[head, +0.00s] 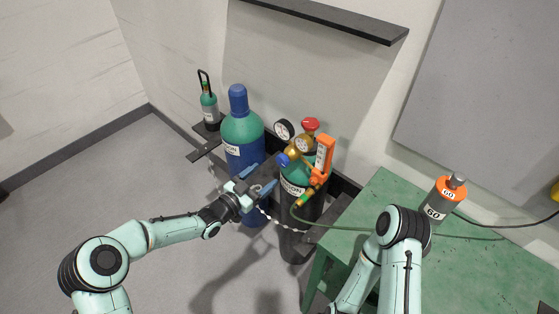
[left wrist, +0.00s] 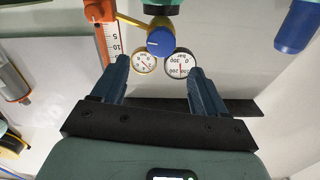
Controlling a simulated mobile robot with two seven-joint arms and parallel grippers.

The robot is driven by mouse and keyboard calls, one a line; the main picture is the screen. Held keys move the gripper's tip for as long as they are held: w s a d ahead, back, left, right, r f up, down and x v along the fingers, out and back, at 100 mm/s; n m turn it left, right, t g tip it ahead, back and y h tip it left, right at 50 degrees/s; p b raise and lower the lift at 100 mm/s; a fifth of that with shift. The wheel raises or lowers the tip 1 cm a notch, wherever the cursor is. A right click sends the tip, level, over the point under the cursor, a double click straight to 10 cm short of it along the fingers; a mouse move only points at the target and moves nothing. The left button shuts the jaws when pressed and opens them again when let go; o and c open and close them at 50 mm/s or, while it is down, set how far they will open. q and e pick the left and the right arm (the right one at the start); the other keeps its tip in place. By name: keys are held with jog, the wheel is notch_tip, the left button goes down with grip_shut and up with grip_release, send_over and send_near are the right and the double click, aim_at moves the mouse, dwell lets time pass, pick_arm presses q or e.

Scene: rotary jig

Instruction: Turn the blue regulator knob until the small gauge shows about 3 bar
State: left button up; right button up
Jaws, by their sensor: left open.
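The blue regulator knob (head: 283,160) sits on the brass regulator of the dark-bodied, green-shouldered cylinder (head: 290,205). In the left wrist view the knob (left wrist: 161,42) is centred beyond my fingertips, with a white line on its side. The small brass-rimmed gauge (head: 303,145) is beside it; in the left wrist view the small gauge (left wrist: 144,62) has a red mark, but its reading is too small to tell. The large gauge (left wrist: 181,63) is to its right. My left gripper (head: 257,179) is open and empty, apart from the knob. My right gripper is out of view.
An orange flowmeter (head: 324,158) stands close right of the regulator, with a red valve handle (head: 310,124) behind. A blue-capped cylinder (head: 240,135) is left. A chain (head: 275,219) crosses the cylinder fronts. A green table (head: 370,197) with an orange-topped weight (head: 439,200) is right.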

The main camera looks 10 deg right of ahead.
aim_at(280, 162)
pick_arm(q)
jog(key=p+x, duration=0.2)
jog(key=x, duration=0.6)
jog(key=shift+w+a+r, duration=0.1)
jog(key=shift+r, duration=0.05)
jog(key=shift+w+d, duration=0.25)
jog(key=shift+d, duration=0.1)
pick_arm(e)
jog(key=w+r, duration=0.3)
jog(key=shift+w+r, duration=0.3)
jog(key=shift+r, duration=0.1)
pick_arm(q)
jog(key=shift+s, duration=0.1)
